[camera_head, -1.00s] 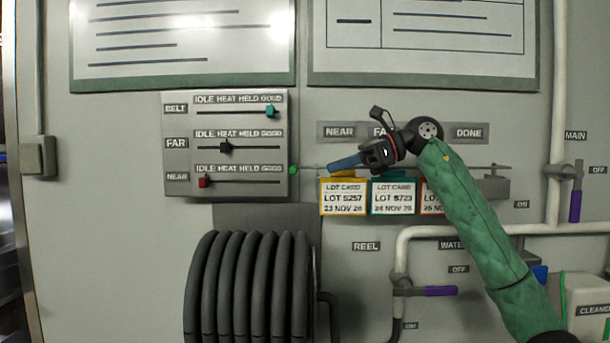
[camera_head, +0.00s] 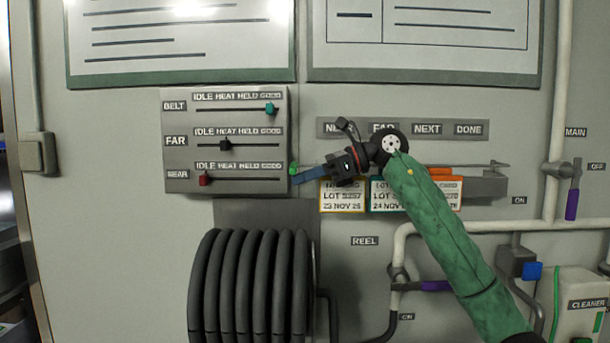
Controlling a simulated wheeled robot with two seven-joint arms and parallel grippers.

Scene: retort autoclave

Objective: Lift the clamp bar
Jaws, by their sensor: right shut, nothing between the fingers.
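A thin clamp bar (camera_head: 484,165) runs across the card rail under the NEAR, FAR, NEXT and DONE labels. Its left end has a small green tip (camera_head: 293,169) beside the slider panel. My right gripper (camera_head: 303,177) is shut and empty, its blue fingers pointing left. The fingertips are just below and right of the green tip; I cannot tell if they touch it. My right wrist and green arm hide the middle of the bar. My left gripper is out of view.
Lot cards hang below the bar: yellow (camera_head: 341,206), teal (camera_head: 383,207) and orange (camera_head: 452,191). The slider panel (camera_head: 225,142) is left of the gripper. A black hose reel (camera_head: 250,285) is below. White pipes and valves stand at the right.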

